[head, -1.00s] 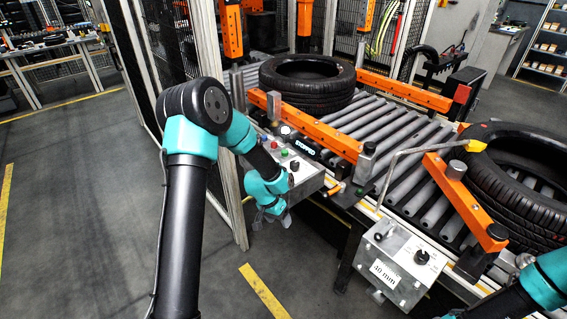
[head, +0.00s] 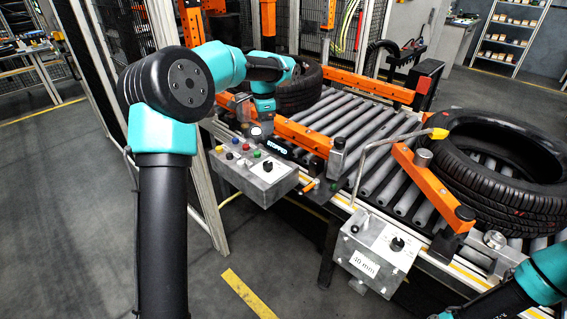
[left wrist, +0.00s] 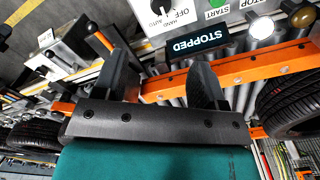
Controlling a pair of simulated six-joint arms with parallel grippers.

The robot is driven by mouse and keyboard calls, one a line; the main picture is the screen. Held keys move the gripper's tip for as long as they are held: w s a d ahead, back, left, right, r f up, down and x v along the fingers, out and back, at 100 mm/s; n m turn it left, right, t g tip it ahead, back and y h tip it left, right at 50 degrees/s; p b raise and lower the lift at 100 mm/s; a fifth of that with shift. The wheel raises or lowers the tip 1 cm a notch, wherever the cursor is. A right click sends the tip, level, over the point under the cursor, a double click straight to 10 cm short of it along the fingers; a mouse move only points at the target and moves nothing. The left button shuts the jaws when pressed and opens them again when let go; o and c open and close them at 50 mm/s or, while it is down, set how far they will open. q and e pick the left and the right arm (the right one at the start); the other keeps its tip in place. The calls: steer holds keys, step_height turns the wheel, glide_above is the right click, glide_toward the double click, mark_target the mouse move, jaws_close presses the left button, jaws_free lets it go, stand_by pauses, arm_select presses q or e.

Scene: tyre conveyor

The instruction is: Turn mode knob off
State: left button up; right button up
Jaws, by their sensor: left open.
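The grey control box (head: 262,192) stands at the near side of the conveyor, with several coloured buttons and a black mode knob (head: 268,166) on its top. A dark display (head: 277,147) on it reads STOPPED and shows in the left wrist view (left wrist: 194,45). There the OFF, HAND and AUTO labels show at the top edge, with the knob (left wrist: 158,10) partly cut off. My left gripper (head: 258,132) is above the back of the box, pointing down. In the left wrist view its two dark fingers (left wrist: 162,72) are spread and empty, apart from the knob.
The roller conveyor (head: 366,131) has orange rails (head: 302,136). One tyre (head: 297,92) lies behind my left arm, another (head: 500,175) at right. A second grey box (head: 381,250) marked 40 mm stands nearer. Open floor lies in front.

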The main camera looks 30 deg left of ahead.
arm_select(q)
steer(key=shift+r, duration=0.35)
steer(key=shift+f, duration=0.1)
glide_toward(268, 163)
step_height(268, 163, down, 10)
steer(key=shift+r, duration=0.1)
stand_by(0.6)
steer(key=c, duration=0.9)
